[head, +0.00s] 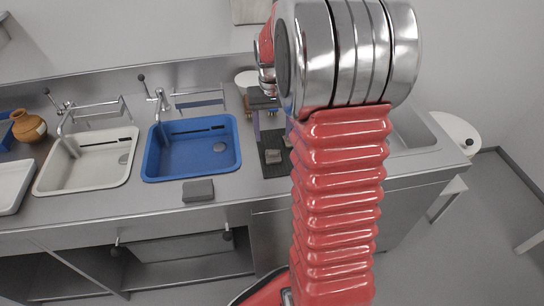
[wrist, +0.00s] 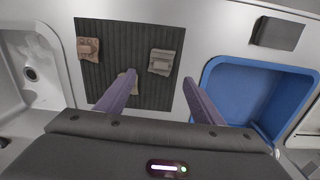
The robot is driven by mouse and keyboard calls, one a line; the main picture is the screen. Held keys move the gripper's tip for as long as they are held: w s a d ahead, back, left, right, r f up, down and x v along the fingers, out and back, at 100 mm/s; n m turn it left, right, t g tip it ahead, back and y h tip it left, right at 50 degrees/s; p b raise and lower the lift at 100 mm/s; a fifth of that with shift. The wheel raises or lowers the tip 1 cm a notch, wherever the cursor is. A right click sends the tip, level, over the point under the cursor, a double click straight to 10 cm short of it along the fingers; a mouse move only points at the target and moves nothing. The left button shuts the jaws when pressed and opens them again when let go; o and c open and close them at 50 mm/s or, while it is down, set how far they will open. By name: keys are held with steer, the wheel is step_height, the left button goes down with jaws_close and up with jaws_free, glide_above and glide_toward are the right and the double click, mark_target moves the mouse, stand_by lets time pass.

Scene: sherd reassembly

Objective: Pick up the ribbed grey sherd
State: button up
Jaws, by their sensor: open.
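A grey-beige sherd with line-like marks (wrist: 162,62) lies on the dark ribbed mat (wrist: 140,33) in the wrist view; it looks most like the ribbed grey sherd, though its ribs are hard to make out. In the head view a greyish sherd (head: 273,156) lies on the mat (head: 271,171). A browner sherd (wrist: 88,48) lies at the mat's left in the wrist view. Another sherd (wrist: 130,87) is partly hidden behind the left finger. My gripper (wrist: 159,77) is open and empty above the mat, its purple fingers wide apart. The grey-beige sherd appears just beyond the gap between the fingertips.
A blue basin (head: 158,171) stands left of the mat in the head view, with a pale basin (head: 85,184) further left. A dark grey block (head: 198,190) lies near the counter's front edge. My arm hides the mat's right side.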

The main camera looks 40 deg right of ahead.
mark_target(273, 152)
steer(key=shift+f, duration=1.25)
steer(key=shift+s+a+f, duration=0.1)
steer(key=shift+s+f, duration=0.05)
steer(key=shift+f, duration=1.15)
steer(key=shift+s+a+f, duration=0.1)
steer(key=shift+f, duration=1.2)
steer(key=shift+c, duration=0.2)
steer(key=c, duration=1.1)
steer(key=shift+r, duration=0.1)
steer(key=shift+c, duration=0.2)
